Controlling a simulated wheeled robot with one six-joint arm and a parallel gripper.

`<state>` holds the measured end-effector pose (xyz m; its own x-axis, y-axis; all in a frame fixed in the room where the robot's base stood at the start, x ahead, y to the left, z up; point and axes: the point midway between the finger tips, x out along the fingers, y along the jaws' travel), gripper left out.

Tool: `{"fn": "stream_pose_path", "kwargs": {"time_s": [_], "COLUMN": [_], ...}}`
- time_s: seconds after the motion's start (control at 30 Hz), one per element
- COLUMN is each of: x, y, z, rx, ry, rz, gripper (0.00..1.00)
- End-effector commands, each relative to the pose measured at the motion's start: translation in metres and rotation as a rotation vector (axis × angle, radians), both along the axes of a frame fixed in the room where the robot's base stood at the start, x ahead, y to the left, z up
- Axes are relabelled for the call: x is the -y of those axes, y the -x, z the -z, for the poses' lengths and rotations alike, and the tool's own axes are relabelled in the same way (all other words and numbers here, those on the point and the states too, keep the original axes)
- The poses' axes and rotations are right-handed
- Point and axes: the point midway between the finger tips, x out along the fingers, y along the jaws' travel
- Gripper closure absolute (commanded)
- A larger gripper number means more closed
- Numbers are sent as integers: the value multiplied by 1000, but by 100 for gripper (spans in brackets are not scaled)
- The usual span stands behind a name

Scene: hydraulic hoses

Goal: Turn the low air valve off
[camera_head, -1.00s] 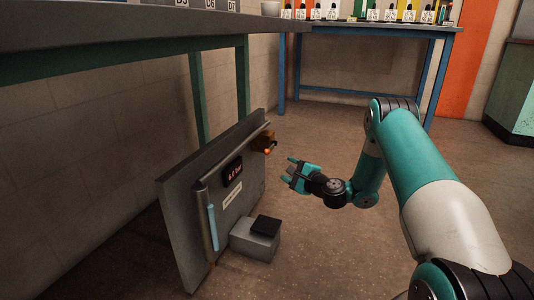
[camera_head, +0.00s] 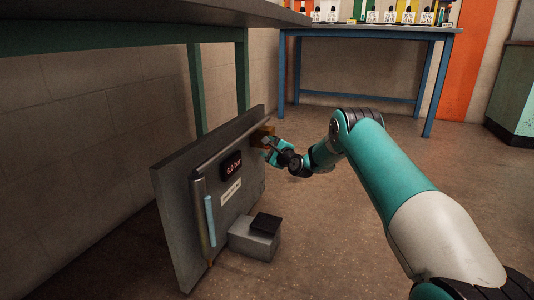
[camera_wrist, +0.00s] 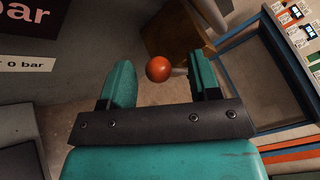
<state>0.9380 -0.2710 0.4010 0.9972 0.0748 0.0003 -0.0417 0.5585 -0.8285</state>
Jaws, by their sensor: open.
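The low air valve is a brass-brown block (camera_head: 262,137) at the upper right edge of a grey panel (camera_head: 170,190). In the wrist view the valve body (camera_wrist: 178,28) shows at the top, with a lever ending in an orange-red ball knob (camera_wrist: 159,69). My gripper (camera_head: 272,151) is at the valve, and its teal fingers hide the knob in the head view. In the wrist view my gripper (camera_wrist: 161,82) is open, with the knob showing between its two fingers, nearer the middle. I cannot tell whether a finger touches the lever.
A red-lit display (camera_head: 232,166) on the panel reads about 6.0 bar. A grey box with a black top (camera_head: 255,237) sits on the floor before the panel. A blue-legged bench (camera_head: 430,85) stands behind; the floor to the right is clear.

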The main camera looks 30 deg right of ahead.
Motion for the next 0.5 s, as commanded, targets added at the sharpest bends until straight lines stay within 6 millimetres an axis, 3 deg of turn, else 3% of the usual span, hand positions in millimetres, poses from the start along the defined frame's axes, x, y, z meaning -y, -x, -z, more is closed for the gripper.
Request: {"fn": "stream_pose_path", "kwargs": {"time_s": [0.2, 0.47, 0.5], "x": [-1, -1, -1], "y": [-13, -14, -14], "z": [0, -1, -1], "rx": [0, 0, 0], "ry": [-1, -2, -2], "rz": [1, 2, 2], "gripper": [44, 44, 53]}}
